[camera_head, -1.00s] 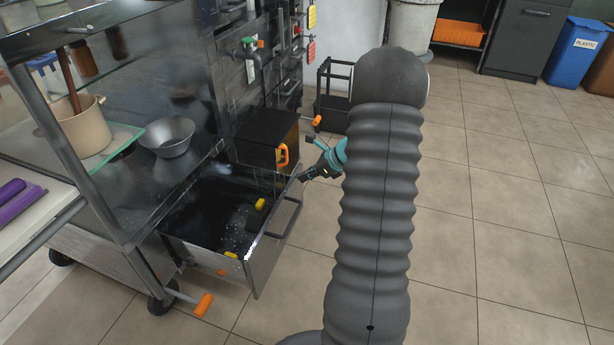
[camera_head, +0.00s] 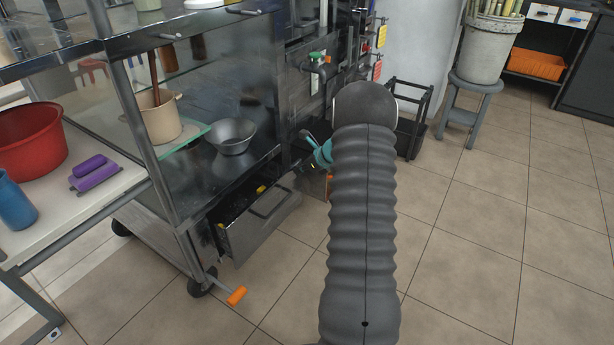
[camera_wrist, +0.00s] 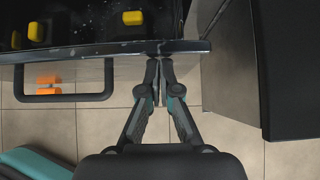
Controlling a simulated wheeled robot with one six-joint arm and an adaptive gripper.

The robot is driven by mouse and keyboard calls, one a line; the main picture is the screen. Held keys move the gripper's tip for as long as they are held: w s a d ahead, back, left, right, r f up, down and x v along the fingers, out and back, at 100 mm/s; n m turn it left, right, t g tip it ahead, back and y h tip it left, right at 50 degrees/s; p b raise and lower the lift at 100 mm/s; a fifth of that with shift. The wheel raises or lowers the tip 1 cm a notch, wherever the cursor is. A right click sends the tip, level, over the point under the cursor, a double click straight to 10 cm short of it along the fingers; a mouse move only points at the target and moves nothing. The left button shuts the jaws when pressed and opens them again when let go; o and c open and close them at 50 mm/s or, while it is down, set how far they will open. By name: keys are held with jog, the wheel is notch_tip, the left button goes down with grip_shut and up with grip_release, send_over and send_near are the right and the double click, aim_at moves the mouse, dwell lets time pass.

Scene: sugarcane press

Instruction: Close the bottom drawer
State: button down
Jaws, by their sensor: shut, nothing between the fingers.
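The bottom drawer (camera_head: 262,226) of the metal cart stands partly open, with its front panel and bar handle facing out. Yellow items lie inside it. In the wrist view the drawer's front edge (camera_wrist: 100,52) runs across the picture, and its dark bar handle (camera_wrist: 66,97) is at the left. My gripper (camera_wrist: 158,62) is shut and empty, with its fingertips at the front edge near the drawer's right end. They look to be touching it. In the head view my arm hides part of the gripper.
A dark box-like body (camera_wrist: 285,70) stands close to the right of my gripper. An orange-ended crank (camera_head: 237,295) sticks out low at the cart's front. A metal bowl (camera_head: 232,136) sits on the cart above the drawer. Open tiled floor lies to the right.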

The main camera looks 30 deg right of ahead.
jog(key=w+a, duration=0.1)
jog(key=w, duration=0.1)
jog(key=w+a+p, duration=0.1)
jog(key=w, duration=0.1)
jog(key=w+a, duration=0.1)
jog(key=w, duration=0.1)
jog(key=shift+w, duration=0.4)
jog(key=shift+w+a+r, duration=0.15)
jog(key=s, duration=0.1)
jog(key=s+d, duration=0.1)
jog(key=s, duration=0.1)
jog(key=s+d, duration=0.1)
jog(key=shift+s+d, duration=0.1)
jog(key=shift+s, duration=0.1)
jog(key=v, duration=0.9)
jog(key=shift+s+d+r, duration=0.2)
jog(key=shift+s, duration=0.1)
